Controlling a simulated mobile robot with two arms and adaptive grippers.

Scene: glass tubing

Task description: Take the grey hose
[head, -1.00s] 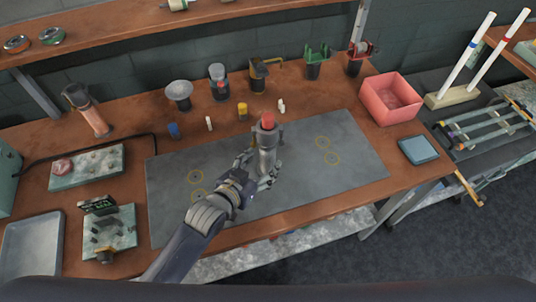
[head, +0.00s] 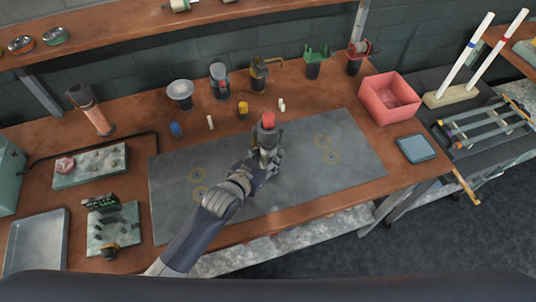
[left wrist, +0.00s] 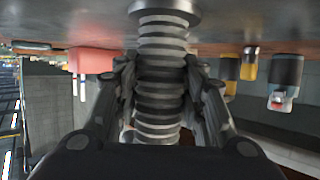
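The grey hose (left wrist: 161,75) is a ribbed grey column between my left gripper's fingers in the left wrist view, which shows the scene upside down. A round grey flange (left wrist: 165,14) lies at its table-side end. In the head view it appears as an upright grey piece with a red top (head: 268,119) on the grey mat (head: 340,180). My left gripper (head: 266,158) is low at its front side. Its fingers (left wrist: 161,85) lie against both sides of the ribs and look closed on them. The hose still stands at the mat. My right gripper is not in view.
A yellow piece (head: 243,108), a blue piece (head: 175,129) and small white pieces stand behind the mat. Behind them are several holders, including a grey mushroom-shaped one (head: 180,90). A pink bin (head: 389,98) is at right. The mat's right part is clear.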

